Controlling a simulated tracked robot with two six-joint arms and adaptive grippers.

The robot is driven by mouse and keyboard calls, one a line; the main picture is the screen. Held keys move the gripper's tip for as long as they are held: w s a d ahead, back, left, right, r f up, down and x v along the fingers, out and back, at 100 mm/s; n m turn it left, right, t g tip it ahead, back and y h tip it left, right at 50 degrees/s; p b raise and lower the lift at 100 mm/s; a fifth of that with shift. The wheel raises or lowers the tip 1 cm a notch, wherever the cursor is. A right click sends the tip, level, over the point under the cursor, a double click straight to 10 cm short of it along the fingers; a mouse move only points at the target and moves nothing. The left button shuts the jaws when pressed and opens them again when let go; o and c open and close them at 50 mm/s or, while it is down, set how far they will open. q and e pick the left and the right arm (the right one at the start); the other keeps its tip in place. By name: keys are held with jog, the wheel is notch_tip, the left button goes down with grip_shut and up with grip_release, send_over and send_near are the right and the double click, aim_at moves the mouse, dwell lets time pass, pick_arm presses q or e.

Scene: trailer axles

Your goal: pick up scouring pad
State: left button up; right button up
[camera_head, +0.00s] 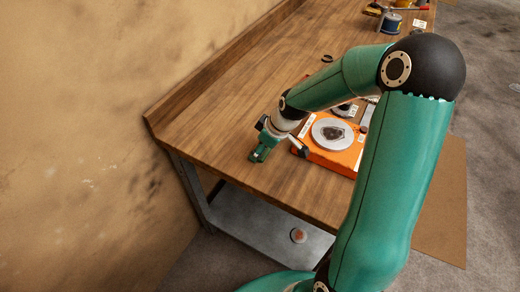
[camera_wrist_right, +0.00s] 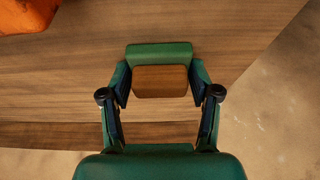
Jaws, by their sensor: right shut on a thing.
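A scouring pad with a green strip and a brown part (camera_wrist_right: 160,56) sits between the fingertips of my right gripper (camera_wrist_right: 160,82) in the right wrist view. The gripper is shut on it from both sides. In the head view my right gripper (camera_head: 263,143) points down near the left end of the wooden bench, and the green of the pad (camera_head: 258,155) shows at its tips. Whether the pad touches the bench top is hard to tell. My left gripper is not in view.
An orange device (camera_head: 335,156) with a round grey plate (camera_head: 333,134) stands just right of the gripper. The wooden bench (camera_head: 215,110) is clear to the left, up to its raised back edge by the wall. A blue can (camera_head: 391,22) stands at the far end.

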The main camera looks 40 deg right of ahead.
jog(key=shift+r, duration=0.2)
notch_tip(320, 180, up, 20)
jog(key=shift+f+b, duration=0.15)
jog(key=shift+b, duration=0.15)
